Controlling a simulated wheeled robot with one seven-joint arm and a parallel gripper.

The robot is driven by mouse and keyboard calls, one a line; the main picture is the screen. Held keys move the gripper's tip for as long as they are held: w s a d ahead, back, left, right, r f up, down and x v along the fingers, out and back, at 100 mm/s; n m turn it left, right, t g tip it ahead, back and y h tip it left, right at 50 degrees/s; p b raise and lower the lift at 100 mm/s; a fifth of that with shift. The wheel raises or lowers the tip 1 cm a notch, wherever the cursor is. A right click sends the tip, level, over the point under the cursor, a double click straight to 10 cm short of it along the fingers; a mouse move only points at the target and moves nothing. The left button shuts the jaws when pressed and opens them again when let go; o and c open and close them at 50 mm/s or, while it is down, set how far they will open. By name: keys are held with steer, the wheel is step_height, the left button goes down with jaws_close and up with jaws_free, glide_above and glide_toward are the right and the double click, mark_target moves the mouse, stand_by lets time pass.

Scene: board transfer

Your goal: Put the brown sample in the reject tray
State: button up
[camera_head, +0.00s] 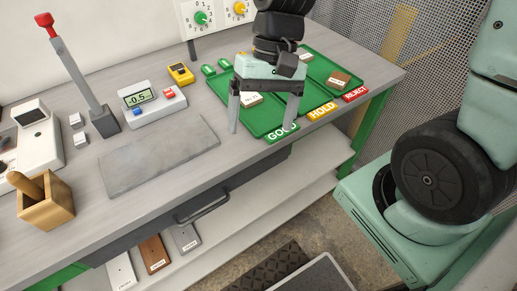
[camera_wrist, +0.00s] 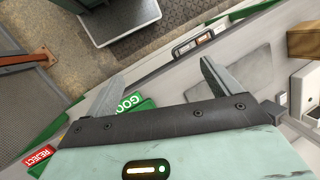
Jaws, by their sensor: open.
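A brown sample (camera_head: 338,80) with a white label lies in the reject tray (camera_head: 350,68), the green tray at the right behind the red REJECT sign (camera_head: 355,93). Another brown labelled piece (camera_head: 155,254) stands on the lower shelf between a white and a grey one. It shows small in the wrist view (camera_wrist: 204,38). My gripper (camera_head: 262,128) is open over the green tray behind the GOOD sign (camera_head: 282,132), with nothing seen between its fingers. It also shows open and empty in the wrist view (camera_wrist: 161,74). My gripper and arm hide part of the trays.
A pale sample (camera_head: 251,98) lies in the good tray, behind my gripper. The HOLD sign (camera_head: 322,110) is between the other two. A scale (camera_head: 152,103), a red-knobbed lever (camera_head: 75,70) and a wooden holder (camera_head: 45,203) stand left. The grey mat (camera_head: 160,155) is bare.

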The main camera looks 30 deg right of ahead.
steer(key=s+a+r+n+t+h, duration=0.2)
steer(key=s+a+n, duration=0.3)
steer(key=s+n, duration=0.3)
steer(key=shift+s+a+n+t+h, duration=0.15)
steer(key=shift+a+n+t+h, duration=0.2)
steer(key=shift+n, duration=0.45)
steer(key=shift+r, duration=0.1)
stand_by(1.4)
